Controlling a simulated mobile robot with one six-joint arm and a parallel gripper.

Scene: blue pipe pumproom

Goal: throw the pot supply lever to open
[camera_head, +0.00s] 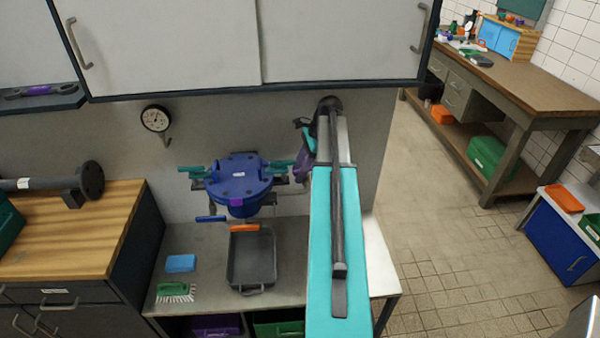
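A round blue pot (240,178) with a bolted lid is mounted against the grey wall above the bench. A teal fitting (196,172) shows on its left side and another teal fitting (283,164) on its right. A blue bar-shaped handle (210,219) and an orange one (245,228) show below the pot. I cannot tell which of these parts is the supply lever, nor its position. My teal arm reaches up to the right of the pot. My gripper (302,123) seems to be at its far end, beside the right fitting, small and partly hidden; its fingers cannot be made out.
A dark tray (252,262) lies on the grey bench, with a blue sponge (181,263) and a green brush (176,291) to its left. A gauge (156,119) hangs on the wall. White cabinets (165,45) overhang the bench. Open tiled floor (450,270) lies at right.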

